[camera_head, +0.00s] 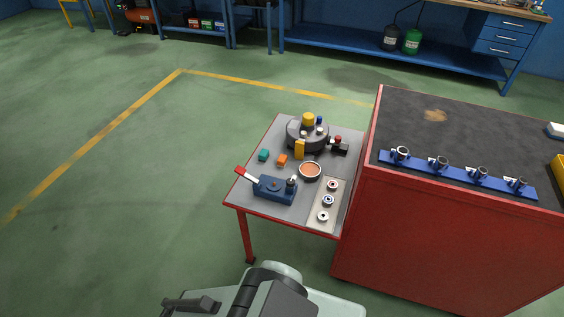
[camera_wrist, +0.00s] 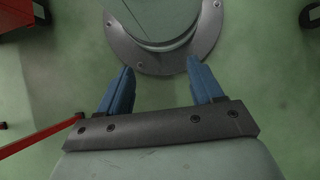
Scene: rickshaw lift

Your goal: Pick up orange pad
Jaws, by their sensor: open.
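The orange pad (camera_head: 282,160) is a small orange block lying on the grey top of the small red-edged table (camera_head: 254,180) in the head view. It lies between a small teal block (camera_head: 263,155) and a round bowl with orange-brown contents (camera_head: 310,171). My gripper (camera_wrist: 160,72) shows in the wrist view with two blue fingers spread apart and nothing between them. It is away from the table top, and the orange pad is not in the wrist view.
A dark round fixture (camera_head: 306,136) with a yellow block at its front stands behind the pad. A blue device (camera_head: 274,188) with a red-tipped lever is in front. A tray (camera_head: 319,214) with several round parts lies front right. A tall red cabinet (camera_head: 440,235) adjoins on the right.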

